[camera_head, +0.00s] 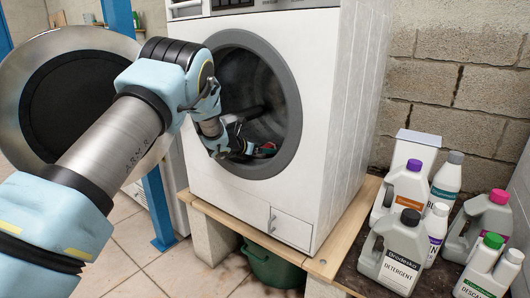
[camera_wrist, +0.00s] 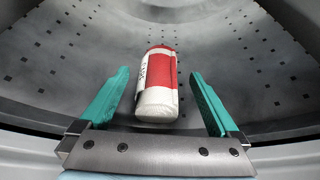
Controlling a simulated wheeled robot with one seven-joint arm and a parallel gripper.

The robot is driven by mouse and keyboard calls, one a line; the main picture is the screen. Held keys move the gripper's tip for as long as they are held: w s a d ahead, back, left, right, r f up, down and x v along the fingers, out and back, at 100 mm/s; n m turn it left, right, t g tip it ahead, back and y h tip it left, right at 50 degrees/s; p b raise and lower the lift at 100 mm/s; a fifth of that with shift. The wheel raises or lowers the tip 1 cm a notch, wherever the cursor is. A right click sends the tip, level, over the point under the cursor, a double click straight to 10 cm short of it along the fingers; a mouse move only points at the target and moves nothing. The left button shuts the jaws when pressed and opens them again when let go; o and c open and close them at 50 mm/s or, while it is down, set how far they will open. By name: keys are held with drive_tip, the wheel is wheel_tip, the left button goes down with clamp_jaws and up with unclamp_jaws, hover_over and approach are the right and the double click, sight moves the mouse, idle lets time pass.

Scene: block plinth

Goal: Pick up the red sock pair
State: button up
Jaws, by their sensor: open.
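The red sock pair (camera_wrist: 160,85) is a rolled bundle, red with white ends and some dark lettering. It lies on the metal drum floor inside the washing machine (camera_head: 270,200). In the wrist view my gripper (camera_wrist: 165,90) is open, with one teal finger on each side of the socks and a gap to each. In the head view my gripper (camera_head: 250,152) is inside the drum opening (camera_head: 285,110), near its lower edge. A small red patch (camera_head: 268,149) shows by the fingers there, and the rest of the socks is hidden.
The round machine door (camera_head: 125,48) stands open at the left, behind my arm. The machine stands on a wooden-topped block plinth (camera_head: 330,250). Several detergent bottles (camera_head: 395,250) stand at the right. A green bucket (camera_head: 270,268) is under the plinth. The drum around the socks looks otherwise empty.

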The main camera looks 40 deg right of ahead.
drive_tip(key=shift+w+d+f, duration=0.1)
drive_tip(key=shift+d+f, duration=0.05)
drive_tip(key=shift+d, duration=0.25)
drive_tip(key=c, duration=1.5)
